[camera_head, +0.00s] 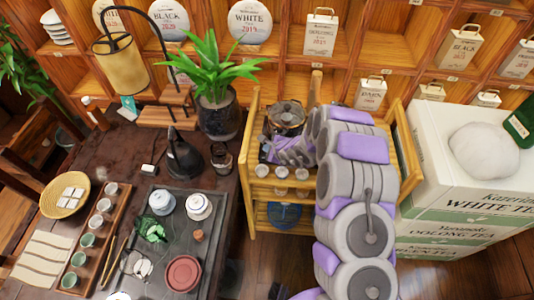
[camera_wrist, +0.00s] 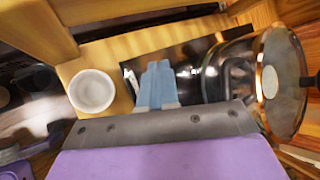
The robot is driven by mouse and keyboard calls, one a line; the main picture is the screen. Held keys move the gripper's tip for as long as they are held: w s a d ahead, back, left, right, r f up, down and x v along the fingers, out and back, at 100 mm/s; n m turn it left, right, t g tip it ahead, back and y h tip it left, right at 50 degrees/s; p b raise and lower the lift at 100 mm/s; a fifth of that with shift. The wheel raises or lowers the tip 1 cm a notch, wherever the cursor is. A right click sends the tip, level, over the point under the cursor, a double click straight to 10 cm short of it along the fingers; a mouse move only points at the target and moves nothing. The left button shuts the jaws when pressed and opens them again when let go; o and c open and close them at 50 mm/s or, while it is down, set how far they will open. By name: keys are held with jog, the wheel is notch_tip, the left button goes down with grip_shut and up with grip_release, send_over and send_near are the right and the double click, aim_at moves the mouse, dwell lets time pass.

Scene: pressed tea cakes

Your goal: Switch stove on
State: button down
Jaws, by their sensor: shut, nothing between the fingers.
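The stove (camera_wrist: 192,52) shows in the wrist view as a dark, glossy panel on a wooden cart shelf. A glass kettle (camera_wrist: 228,70) with a round lid stands at its right; in the head view the kettle (camera_head: 286,116) is on the cart's top. My gripper (camera_wrist: 158,72) has its two pale blue fingers together, with nothing between them. The fingertips overlap the stove's dark panel in the wrist view; I cannot tell whether they touch it. No stove knob or switch is clearly visible. In the head view my arm hides much of the cart.
A white cup (camera_wrist: 92,91) stands left of the fingers. Small cups (camera_head: 281,172) line the cart's front edge. A tea table (camera_head: 226,225) with a tray and teaware is at left; large white tea boxes (camera_head: 450,205) are at right. Shelves stand behind.

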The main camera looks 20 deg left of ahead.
jog(key=shift+f+b, duration=0.65)
jog(key=shift+b, duration=1.05)
dwell(0.8)
jog(key=shift+r, duration=0.1)
dwell(0.3)
jog(key=shift+r+b, duration=0.4)
jog(key=shift+r, duration=0.25)
jog(key=shift+d+r+p, duration=0.1)
jog(key=shift+r+p, duration=0.5)
jog(key=shift+r, duration=1.9)
